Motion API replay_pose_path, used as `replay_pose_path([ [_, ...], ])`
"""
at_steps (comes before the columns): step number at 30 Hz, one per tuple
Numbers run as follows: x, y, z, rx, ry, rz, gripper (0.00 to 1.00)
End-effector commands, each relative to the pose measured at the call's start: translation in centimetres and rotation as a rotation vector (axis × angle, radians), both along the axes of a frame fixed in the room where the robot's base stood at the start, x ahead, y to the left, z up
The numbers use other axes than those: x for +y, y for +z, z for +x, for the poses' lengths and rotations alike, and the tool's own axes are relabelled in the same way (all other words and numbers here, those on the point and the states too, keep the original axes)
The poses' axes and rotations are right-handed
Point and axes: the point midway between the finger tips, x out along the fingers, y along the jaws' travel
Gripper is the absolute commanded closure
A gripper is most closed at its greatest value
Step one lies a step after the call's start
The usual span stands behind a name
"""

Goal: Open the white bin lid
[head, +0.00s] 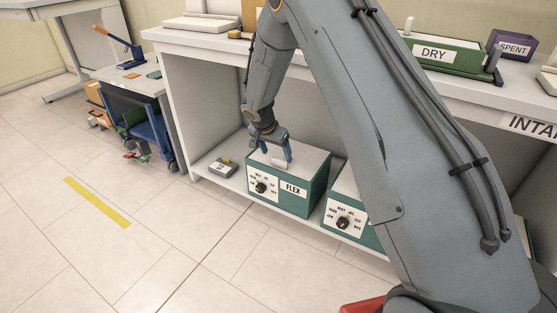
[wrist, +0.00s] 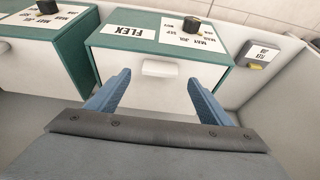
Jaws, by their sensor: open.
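The bin labelled FLEX (head: 302,201) is a green box with a white lid (head: 308,160) on the lower shelf under the bench. Its lid (wrist: 200,68) fills the middle of the wrist view and looks closed. A small white handle (wrist: 158,69) sticks up from the lid. My gripper (head: 271,156) is above the lid, pointing down. In the wrist view its two blue fingers (wrist: 157,92) are open and apart, with the handle showing ahead between them. I cannot tell whether the fingers touch the lid.
A second green bin (head: 350,225) stands to the right, partly hidden by my arm. A small grey device (head: 222,168) lies on the shelf to the left. The bench top (head: 210,38) overhangs the shelf. The floor in front is clear, with a yellow strip (head: 97,202).

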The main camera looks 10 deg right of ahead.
Motion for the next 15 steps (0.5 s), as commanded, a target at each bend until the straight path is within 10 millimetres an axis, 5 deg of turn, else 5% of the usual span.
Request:
replay_pose_path([
  [6, -0.8, -3.4, 1.0, 0.001, 0.001, 0.000, 0.27],
  [15, -1.3, -5.1, 1.6, 0.000, 0.001, 0.000, 0.27],
])
